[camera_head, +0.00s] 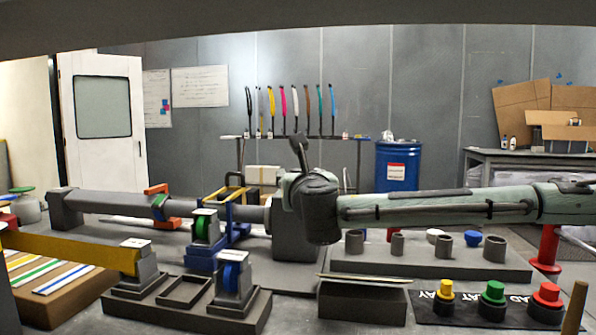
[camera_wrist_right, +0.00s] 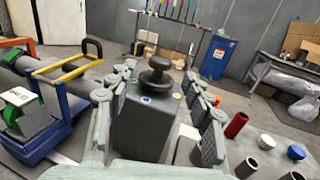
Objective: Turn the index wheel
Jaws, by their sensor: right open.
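A dark round knob, which looks like the index wheel (camera_wrist_right: 157,66), stands on top of a dark grey box (camera_wrist_right: 141,126) in the right wrist view. Small blue and yellow dots mark the box top around it. The box also shows in the head view (camera_head: 294,247), with the wheel hidden behind my right wrist. My right gripper (camera_wrist_right: 160,80) is open. Its fingers lie left and right of the knob and box, and I see no contact with the wheel. My left gripper is not in view.
A long grey tube (camera_head: 115,204) runs left from the box. A blue stand with a yellow frame (camera_wrist_right: 65,75) is close on the left. Grey cups (camera_head: 494,247) stand on a platform at right. Coloured buttons (camera_head: 492,292) are in front. A blue drum (camera_head: 397,165) stands behind.

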